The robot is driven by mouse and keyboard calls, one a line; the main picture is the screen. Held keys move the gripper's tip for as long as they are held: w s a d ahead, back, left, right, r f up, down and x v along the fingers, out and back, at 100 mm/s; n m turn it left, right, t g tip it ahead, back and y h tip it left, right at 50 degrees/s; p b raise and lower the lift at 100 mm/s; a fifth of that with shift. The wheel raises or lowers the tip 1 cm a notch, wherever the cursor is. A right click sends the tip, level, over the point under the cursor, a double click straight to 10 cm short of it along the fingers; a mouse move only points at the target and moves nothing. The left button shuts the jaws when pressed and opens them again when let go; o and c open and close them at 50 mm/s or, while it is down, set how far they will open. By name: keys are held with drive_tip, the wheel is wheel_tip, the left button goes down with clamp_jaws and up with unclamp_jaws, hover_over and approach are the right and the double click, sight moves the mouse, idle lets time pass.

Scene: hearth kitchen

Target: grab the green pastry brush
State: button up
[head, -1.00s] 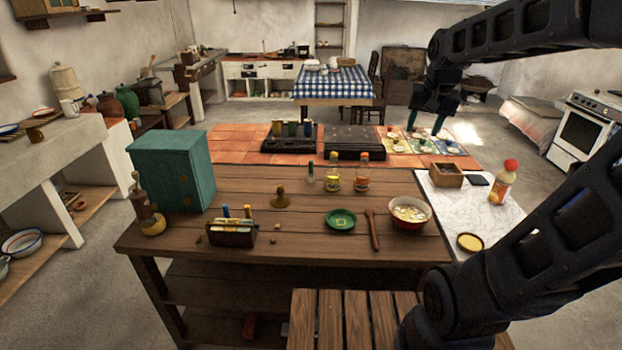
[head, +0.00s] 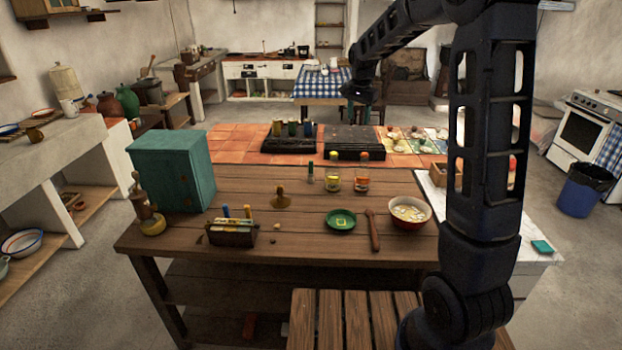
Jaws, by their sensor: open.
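A small slim green-topped upright thing (head: 311,172) stands on the wooden table, left of two glass jars. It may be the green pastry brush, but it is too small to be sure. A wooden caddy (head: 231,236) at the table's left front holds several items, with a blue and a yellow end sticking up. My gripper (head: 361,112) is open and empty, pointing down, high over the far side beyond the jars. It is well apart from the green thing. My arm hides part of the table's right side.
Two jars (head: 333,180), a green plate (head: 341,220), a wooden spoon (head: 373,230) and a red bowl (head: 410,212) stand on the table (head: 290,250). A teal cabinet (head: 172,172) is at its left. Dark trays (head: 353,143) lie behind.

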drive_tip(key=w+a+f+m, duration=0.2)
drive_tip(key=w+a+f, duration=0.7)
drive_tip(key=f, duration=0.1)
drive_tip(key=m+h, duration=0.1)
drive_tip(key=m, duration=0.1)
hover_over(311, 169)
drive_tip(key=shift+g, duration=0.4)
drive_tip(key=f, duration=1.1)
drive_tip(key=shift+w+a+f, duration=0.15)
drive_tip(key=shift+a+f, duration=0.1)
drive_tip(key=shift+a, duration=0.1)
drive_tip(key=shift+w+d+f, duration=0.15)
drive_tip(key=shift+w+f, duration=0.05)
drive_tip(key=shift+f, duration=1.6)
drive_tip(key=shift+w+d+f, duration=0.1)
drive_tip(key=shift+w+f, duration=0.05)
drive_tip(key=shift+f, duration=1.65)
drive_tip(key=shift+w+d+f, duration=0.15)
drive_tip(key=shift+w+f, duration=0.05)
drive_tip(key=shift+f, duration=1.6)
clamp_jaws()
drive_tip(key=shift+r, duration=0.15)
